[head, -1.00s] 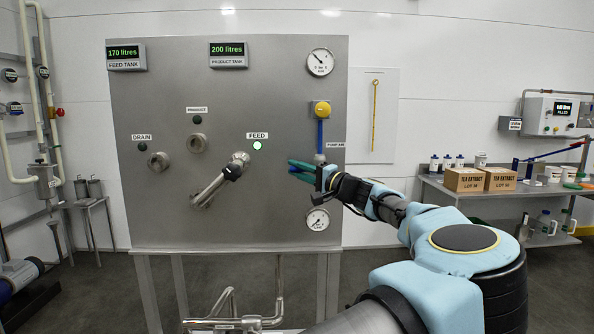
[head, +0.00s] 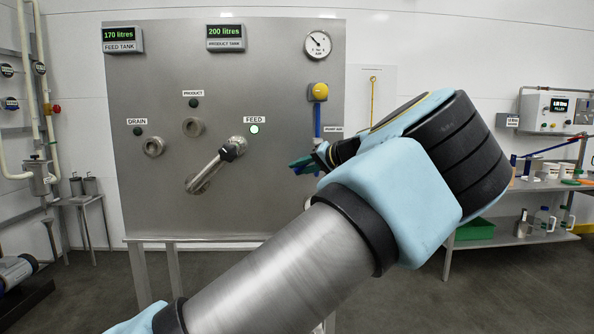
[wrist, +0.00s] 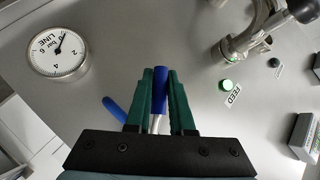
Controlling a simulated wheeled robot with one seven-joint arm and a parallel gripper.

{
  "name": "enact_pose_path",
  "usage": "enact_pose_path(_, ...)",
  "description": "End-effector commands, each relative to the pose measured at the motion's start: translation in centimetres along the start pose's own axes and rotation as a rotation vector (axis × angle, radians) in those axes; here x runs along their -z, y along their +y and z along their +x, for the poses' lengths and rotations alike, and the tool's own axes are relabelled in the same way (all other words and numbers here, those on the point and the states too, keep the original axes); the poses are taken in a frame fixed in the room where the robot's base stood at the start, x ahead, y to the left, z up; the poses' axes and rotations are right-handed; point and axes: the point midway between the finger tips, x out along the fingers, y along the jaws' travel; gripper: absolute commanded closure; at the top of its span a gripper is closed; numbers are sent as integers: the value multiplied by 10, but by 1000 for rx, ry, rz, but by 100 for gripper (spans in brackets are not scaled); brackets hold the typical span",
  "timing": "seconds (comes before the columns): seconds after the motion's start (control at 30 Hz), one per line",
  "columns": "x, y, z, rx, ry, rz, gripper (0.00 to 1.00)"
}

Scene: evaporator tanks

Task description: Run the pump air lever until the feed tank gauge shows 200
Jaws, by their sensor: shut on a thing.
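The feed tank gauge (head: 123,36) at the panel's upper left reads 170 litres in green. In the wrist view my gripper (wrist: 160,75) has its green fingers closed on the blue handle of the pump air lever (wrist: 161,78), which sticks up between them. In the head view my gripper (head: 303,165) is beside the pump air label (head: 333,128), and my arm covers much of the lever. A blue vertical piece (head: 317,122) runs down from a yellow knob (head: 319,91) above.
The product tank gauge (head: 225,37) reads 200 litres. The feed lamp (head: 254,128) is lit; a silver pipe (head: 210,170) slants below it. A line pressure gauge (wrist: 60,50) is close to the gripper. A shelf (head: 490,240) stands at right.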

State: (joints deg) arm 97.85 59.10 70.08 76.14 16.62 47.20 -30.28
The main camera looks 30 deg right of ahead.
Motion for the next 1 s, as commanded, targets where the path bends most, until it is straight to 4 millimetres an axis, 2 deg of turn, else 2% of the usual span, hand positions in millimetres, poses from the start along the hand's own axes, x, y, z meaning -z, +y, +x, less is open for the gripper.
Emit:
enact_pose_path(0.5,-1,32,-9,-334,-97,-334,100)
enact_pose_path(1.0,5,47,-19,-520,-149,-519,100)
